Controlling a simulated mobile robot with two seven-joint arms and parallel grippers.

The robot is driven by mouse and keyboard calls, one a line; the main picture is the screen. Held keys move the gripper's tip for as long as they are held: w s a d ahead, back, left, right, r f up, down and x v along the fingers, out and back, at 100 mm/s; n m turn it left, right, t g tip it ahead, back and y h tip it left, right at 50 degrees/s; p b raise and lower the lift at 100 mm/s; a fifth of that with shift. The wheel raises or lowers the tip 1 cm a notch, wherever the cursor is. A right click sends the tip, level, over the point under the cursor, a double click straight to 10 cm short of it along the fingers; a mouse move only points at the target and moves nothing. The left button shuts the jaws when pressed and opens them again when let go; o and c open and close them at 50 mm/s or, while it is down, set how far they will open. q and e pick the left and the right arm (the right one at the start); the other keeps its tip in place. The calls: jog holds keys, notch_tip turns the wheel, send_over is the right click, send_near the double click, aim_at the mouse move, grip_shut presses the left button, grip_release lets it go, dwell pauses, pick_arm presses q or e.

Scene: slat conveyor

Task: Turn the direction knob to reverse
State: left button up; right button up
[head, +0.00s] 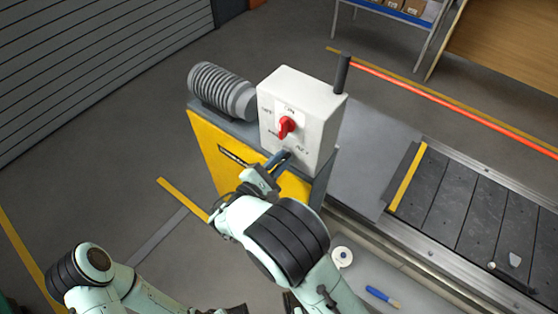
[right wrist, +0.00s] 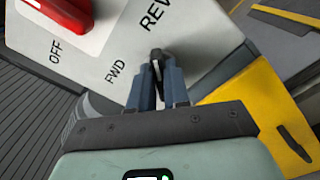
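The white control box (head: 322,100) stands on a yellow-fronted housing (head: 212,150) at the conveyor's end. A red knob (head: 286,126) sits by the OFF and ON labels; it also shows in the right wrist view (right wrist: 62,14). The small dark direction knob (right wrist: 156,54) is between the FWD and REV labels, mostly covered by my fingers. My right gripper (head: 278,163) is at the box's lower front, its fingertips closed around that knob. Its pointing direction is hidden. My left arm is low at the left; its gripper (head: 236,309) is cut by the bottom edge, its opening unclear.
A grey ribbed motor (head: 222,90) is left of the box, and a dark post (head: 343,72) rises at its right. The slat conveyor (head: 465,205) runs off right. A tape roll (head: 342,257) and a blue-handled brush (head: 382,296) lie below. Floor at left is open.

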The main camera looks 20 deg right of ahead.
jog(key=shift+o, duration=1.4)
jog(key=v, duration=1.3)
jog(key=shift+s, duration=0.15)
